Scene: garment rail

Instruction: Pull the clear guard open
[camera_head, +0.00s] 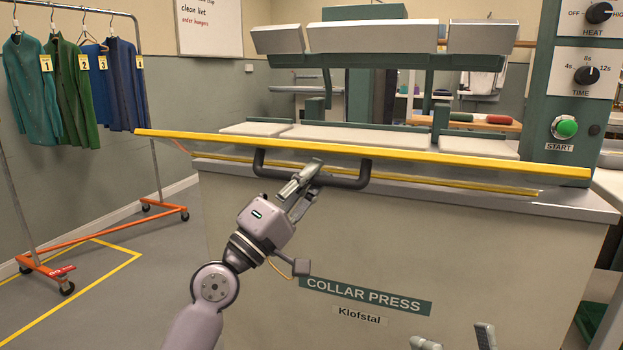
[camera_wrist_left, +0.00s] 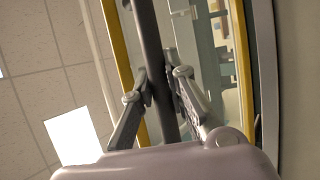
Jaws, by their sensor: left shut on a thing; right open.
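The clear guard (camera_head: 450,160) has yellow edge bars and spans the front of the collar press, tilted a little in the head view. Its dark handle (camera_head: 346,183) sticks out below the upper yellow bar. My left gripper (camera_head: 308,178) is shut on this handle near its middle. In the left wrist view the handle (camera_wrist_left: 148,40) runs between the two fingers of my left gripper (camera_wrist_left: 160,88), with the guard's yellow edge (camera_wrist_left: 118,50) beside it. My right gripper (camera_head: 456,340) is open and empty at the bottom edge; only its fingertips show.
The press body (camera_head: 480,260) stands below the guard, with pale pads (camera_head: 370,138) behind it. A control panel with a green start button (camera_head: 566,127) is at the right. A garment rail (camera_head: 150,100) with hung jackets stands at the left. Floor between rail and press is clear.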

